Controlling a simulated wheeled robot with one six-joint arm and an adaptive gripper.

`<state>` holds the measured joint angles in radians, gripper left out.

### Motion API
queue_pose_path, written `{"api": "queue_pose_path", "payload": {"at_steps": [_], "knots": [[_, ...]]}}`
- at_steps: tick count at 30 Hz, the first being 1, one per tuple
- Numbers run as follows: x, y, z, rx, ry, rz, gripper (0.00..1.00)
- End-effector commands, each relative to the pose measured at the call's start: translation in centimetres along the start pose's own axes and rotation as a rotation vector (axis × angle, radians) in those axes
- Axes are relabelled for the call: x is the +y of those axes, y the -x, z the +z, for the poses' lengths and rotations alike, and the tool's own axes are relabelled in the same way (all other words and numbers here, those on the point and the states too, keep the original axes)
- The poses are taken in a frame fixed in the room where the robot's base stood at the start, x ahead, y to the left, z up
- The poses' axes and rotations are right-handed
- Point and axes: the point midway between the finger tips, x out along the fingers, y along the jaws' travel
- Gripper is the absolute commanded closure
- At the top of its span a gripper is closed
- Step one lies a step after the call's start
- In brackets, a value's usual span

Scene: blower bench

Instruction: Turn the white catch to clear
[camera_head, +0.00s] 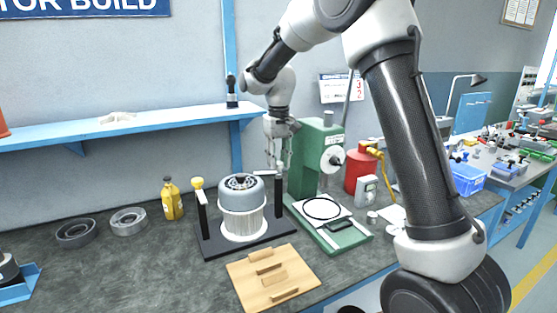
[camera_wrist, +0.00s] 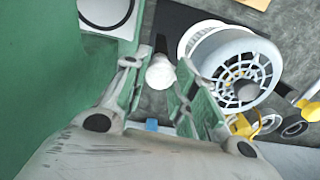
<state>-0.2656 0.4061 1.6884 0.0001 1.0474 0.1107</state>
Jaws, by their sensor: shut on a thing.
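The blower (camera_head: 241,193), a grey housing on a white ribbed drum, sits between two black posts on a black base (camera_head: 214,250). My gripper (camera_head: 279,163) points down at the top of the right post. In the wrist view, the white catch (camera_wrist: 160,73) has a rounded white knob between the fingertips of my gripper (camera_wrist: 163,72), which is shut on it. In the head view a pale bar reaches from the right post's top toward the housing; the fingers hide the knob. The yellow catch (camera_head: 198,184) tops the left post and also shows in the wrist view (camera_wrist: 309,99).
A green press (camera_head: 310,155) stands close to the right of my gripper. A wooden board (camera_head: 240,283) lies in front of the base. A yellow bottle (camera_head: 172,200) and grey rings (camera_head: 129,220) stand left. A blue shelf (camera_head: 130,127) runs along the wall behind.

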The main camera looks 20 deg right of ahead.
Motion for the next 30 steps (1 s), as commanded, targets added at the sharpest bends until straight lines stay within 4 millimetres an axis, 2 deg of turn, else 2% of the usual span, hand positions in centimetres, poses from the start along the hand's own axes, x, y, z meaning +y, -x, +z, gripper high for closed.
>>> {"api": "queue_pose_path", "payload": {"at_steps": [30], "knots": [[-0.01, 0.08, -0.05, 0.002, -0.953, 0.0, 1.0]]}}
